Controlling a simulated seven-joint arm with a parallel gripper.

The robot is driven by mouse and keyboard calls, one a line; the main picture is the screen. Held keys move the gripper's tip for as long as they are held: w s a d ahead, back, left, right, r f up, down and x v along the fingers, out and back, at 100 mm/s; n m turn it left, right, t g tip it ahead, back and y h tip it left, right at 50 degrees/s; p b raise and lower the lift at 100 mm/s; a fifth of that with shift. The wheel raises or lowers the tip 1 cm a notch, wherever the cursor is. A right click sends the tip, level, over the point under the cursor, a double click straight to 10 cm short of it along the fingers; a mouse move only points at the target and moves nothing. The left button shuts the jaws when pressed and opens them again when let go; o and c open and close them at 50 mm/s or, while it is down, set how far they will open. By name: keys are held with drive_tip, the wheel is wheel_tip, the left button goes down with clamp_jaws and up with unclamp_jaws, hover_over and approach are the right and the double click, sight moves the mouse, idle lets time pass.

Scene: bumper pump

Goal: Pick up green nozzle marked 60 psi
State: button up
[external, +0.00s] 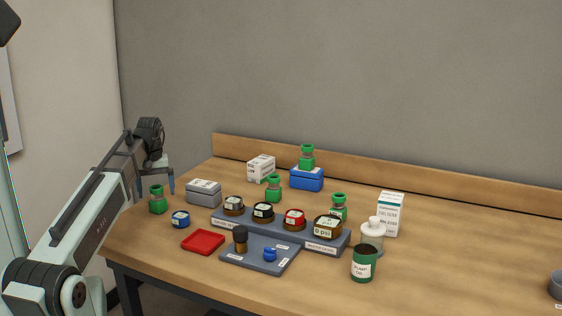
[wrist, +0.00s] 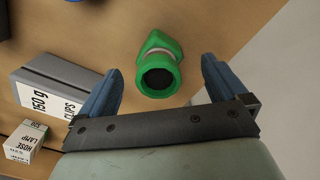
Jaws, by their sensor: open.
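Several green nozzles stand on the table in the external view. One (external: 157,200) is at the left edge, one (external: 273,188) is behind the grey rack, one (external: 307,158) is on a blue box, and one (external: 339,206) is at the rack's right end. I cannot read a 60 psi mark on any of them. My gripper (external: 156,185) is open and empty, pointing down just above the left-edge nozzle. In the wrist view a green nozzle (wrist: 158,72) with a dark round opening shows between my two blue fingers, with gaps on both sides.
A grey clips box (external: 203,192) stands close to the right of that nozzle. A blue-sided round item (external: 180,219) and a red tray (external: 203,242) lie in front. The grey rack (external: 262,229) holds several round capped pieces. The table's left edge is near.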

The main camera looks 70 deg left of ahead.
sight(158, 201)
drive_tip(key=shift+d+f, duration=0.2)
drive_tip(key=shift+f, duration=2.3)
drive_tip(key=c, duration=1.3)
drive_tip(key=shift+r, duration=0.15)
